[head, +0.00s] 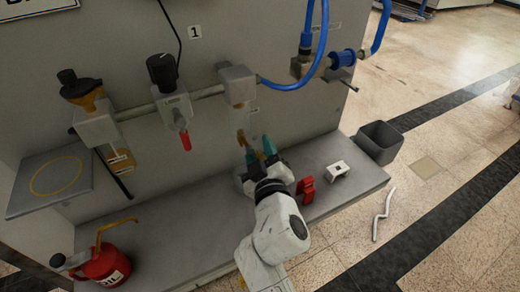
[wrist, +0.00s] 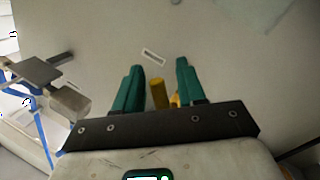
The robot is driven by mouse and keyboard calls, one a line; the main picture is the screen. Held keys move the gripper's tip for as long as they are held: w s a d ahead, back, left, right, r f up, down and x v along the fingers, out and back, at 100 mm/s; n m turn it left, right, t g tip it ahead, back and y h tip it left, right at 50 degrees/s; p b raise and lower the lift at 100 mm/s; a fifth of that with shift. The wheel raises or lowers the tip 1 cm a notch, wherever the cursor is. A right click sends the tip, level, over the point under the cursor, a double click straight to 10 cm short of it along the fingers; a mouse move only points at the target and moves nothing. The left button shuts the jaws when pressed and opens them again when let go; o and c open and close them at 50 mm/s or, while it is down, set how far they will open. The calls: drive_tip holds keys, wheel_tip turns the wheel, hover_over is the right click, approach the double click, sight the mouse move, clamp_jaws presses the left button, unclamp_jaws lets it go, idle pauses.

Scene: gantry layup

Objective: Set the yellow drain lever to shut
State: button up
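The yellow drain lever (head: 241,139) hangs below a grey block on the panel, partly hidden behind my gripper. In the wrist view, a yellow rod of the lever (wrist: 158,95) stands between my fingers, with another bit of yellow beside the right finger, partly covered by the gripper body. My gripper (head: 260,151), with teal fingers, is open in front of the panel; its fingers also show spread apart in the wrist view (wrist: 159,75). No finger clearly touches the lever. I cannot tell whether the lever is set to open or shut.
Above the lever is the grey block (head: 237,85) with a blue hose. A red-handled regulator (head: 181,130) hangs to the left. On the shelf (head: 200,222) lie a red clamp-like piece (head: 306,190) and a white block (head: 337,169). A red oil can (head: 104,266) stands at lower left.

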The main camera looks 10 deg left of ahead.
clamp_jaws()
idle(0.4)
drive_tip(key=shift+w+d+r+n+b, duration=0.1)
drive_tip(key=shift+d+n+b, duration=0.1)
drive_tip(key=shift+n+b, duration=0.45)
drive_tip(key=shift+w+d+r+n+t+y+b, duration=0.2)
drive_tip(key=shift+r+n+y, duration=0.35)
drive_tip(key=shift+n, duration=1.1)
drive_tip(key=shift+s+d+r+n+t+y+b, duration=0.1)
drive_tip(key=shift+r+n+t+y, duration=0.35)
drive_tip(key=shift+n, duration=1.2)
drive_tip(key=shift+w+d+r+n+t+y+b, duration=0.25)
drive_tip(key=shift+r+n, duration=0.5)
drive_tip(key=shift+n, duration=0.9)
drive_tip(key=shift+s+a, duration=0.1)
drive_tip(key=shift+a, duration=0.1)
